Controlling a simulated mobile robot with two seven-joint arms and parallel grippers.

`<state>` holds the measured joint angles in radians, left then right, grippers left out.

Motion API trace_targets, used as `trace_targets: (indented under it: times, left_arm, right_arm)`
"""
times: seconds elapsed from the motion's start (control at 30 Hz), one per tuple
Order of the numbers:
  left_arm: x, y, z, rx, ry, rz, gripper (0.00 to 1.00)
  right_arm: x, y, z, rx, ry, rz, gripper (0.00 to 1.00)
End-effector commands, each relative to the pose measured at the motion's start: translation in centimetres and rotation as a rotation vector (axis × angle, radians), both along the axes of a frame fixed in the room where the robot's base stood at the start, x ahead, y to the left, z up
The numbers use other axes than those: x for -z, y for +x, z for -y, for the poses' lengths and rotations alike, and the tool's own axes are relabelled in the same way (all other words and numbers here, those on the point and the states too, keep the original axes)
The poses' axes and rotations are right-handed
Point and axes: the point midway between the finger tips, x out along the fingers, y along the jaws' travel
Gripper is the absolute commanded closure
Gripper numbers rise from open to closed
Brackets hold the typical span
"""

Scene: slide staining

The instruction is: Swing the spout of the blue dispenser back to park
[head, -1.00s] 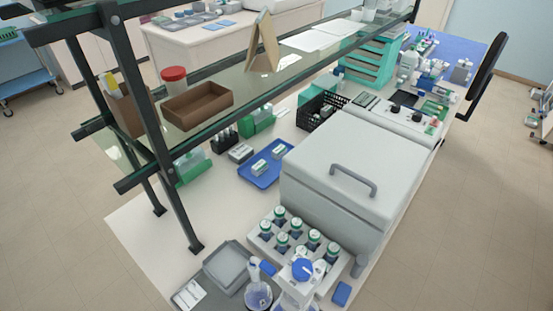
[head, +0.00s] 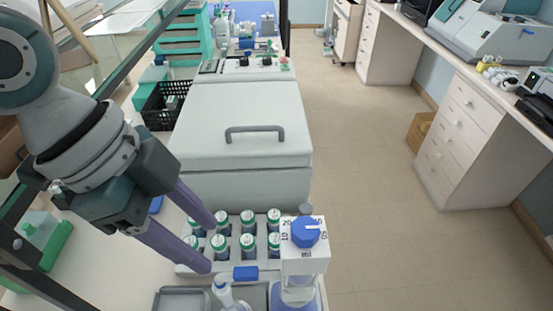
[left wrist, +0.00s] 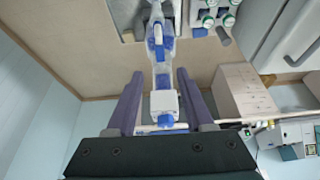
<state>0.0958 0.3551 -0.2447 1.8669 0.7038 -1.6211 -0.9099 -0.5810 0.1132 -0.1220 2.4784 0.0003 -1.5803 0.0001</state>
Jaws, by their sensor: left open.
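The blue dispenser (head: 304,257) stands upright at the front of the bench, with a white block head marked with a scale and a blue knob on top. I cannot clearly make out its spout in the head view. My left gripper (head: 212,247) is open, its two purple fingers pointing right, above the vial rack and to the left of the dispenser, apart from it. In the left wrist view, the dispenser's white head (left wrist: 164,103) shows between the lines of the two open fingers (left wrist: 158,76). My right gripper is not in view.
A rack of green-capped vials (head: 235,238) stands behind the dispenser. A white-tipped bottle (head: 223,291) and a grey tray (head: 182,298) are to its left. A large grey lidded box (head: 248,150) stands behind the rack. Open floor lies to the right.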

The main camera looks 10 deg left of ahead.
Motion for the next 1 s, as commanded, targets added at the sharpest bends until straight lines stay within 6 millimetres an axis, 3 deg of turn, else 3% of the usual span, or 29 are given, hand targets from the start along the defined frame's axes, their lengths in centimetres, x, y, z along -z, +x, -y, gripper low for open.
trace_targets:
  times: [0.6,1.0]
  left_arm:
    - [8.3,0.9,3.3,-0.001,-0.001,-0.003,0.47]
    - [9.0,1.0,3.6,0.001,0.001,0.001,0.47]
  right_arm:
    - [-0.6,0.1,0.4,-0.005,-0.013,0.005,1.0]
    - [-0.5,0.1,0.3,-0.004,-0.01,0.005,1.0]
